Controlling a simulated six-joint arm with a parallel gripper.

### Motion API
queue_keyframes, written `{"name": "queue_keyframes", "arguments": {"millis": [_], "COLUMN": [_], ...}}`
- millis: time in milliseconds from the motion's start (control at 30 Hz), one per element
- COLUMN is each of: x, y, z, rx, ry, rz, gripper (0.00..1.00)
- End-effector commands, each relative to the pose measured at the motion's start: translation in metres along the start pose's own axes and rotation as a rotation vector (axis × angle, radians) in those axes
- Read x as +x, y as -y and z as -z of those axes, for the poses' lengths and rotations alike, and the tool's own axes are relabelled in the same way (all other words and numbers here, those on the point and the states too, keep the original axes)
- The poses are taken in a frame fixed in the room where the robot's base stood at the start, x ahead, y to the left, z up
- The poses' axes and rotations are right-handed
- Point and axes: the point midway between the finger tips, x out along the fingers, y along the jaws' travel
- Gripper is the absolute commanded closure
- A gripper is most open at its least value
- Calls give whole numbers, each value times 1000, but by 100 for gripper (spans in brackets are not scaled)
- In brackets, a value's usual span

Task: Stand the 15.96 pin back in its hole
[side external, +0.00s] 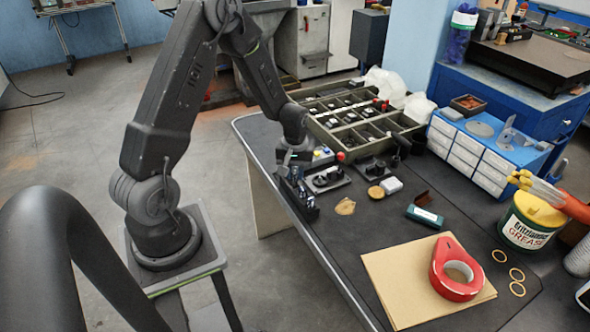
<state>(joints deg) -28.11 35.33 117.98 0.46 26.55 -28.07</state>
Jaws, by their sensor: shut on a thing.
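My gripper (287,166) is at the left edge of the dark bench top, pointing down. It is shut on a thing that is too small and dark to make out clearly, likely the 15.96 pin. Just below and beside it stands a dark holder with small upright parts (303,196). I cannot tell its holes apart, and I cannot tell whether the held pin touches the holder. No size marking is readable.
Small plates with black parts (328,179) lie right of the gripper. A divided tray (352,112) stands behind. A red tape roll (441,282) lies on brown sheets (392,272) in front. A grease tub (525,228) and blue drawer unit (468,160) are at right.

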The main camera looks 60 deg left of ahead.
Motion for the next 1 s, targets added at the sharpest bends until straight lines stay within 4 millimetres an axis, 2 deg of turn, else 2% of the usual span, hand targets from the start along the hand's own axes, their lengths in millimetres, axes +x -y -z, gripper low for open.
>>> {"name": "queue_keyframes", "arguments": {"millis": [1000], "x": [21], "y": [0], "z": [0], "rx": [0], "ry": [0], "rz": [0], "gripper": [100]}}
